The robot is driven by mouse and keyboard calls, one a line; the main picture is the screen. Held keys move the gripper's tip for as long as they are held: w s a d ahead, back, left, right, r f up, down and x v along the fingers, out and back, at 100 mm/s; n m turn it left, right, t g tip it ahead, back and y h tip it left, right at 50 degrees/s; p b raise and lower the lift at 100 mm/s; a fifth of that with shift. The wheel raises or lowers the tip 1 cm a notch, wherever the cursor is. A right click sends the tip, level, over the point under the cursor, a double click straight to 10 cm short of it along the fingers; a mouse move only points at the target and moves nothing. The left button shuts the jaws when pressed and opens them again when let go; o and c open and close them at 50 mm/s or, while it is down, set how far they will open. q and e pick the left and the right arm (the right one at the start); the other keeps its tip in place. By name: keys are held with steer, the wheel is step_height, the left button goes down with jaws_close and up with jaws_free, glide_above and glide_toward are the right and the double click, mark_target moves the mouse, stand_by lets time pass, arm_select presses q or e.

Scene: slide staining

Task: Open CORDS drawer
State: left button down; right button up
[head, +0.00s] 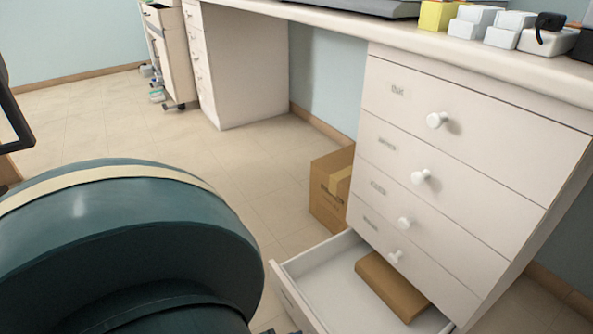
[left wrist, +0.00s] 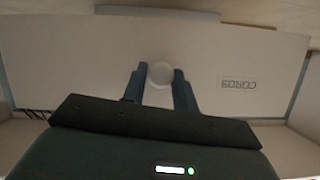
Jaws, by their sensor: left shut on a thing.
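The CORDS drawer front (left wrist: 90,60) fills the left wrist view, its CORDS label (left wrist: 238,84) upside down there. My left gripper (left wrist: 160,78) is shut on its round white knob (left wrist: 161,72), one dark finger on each side. In the head view a bottom drawer (head: 318,262) stands pulled out of the white cabinet, with a brown flat box (head: 392,287) inside. Its front (head: 294,303) is at the lower edge, cut off by the frame and partly hidden by my large green arm. My right gripper is not in view.
The cabinet (head: 470,140) has several closed drawers with white knobs above the open one. A cardboard box (head: 330,190) stands on the floor behind the open drawer. The worktop (head: 460,58) holds small white boxes and a yellow one.

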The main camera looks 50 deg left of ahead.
arm_select(q)
steer(key=shift+d, duration=0.1)
steer(key=c, duration=1.1)
jaws_free()
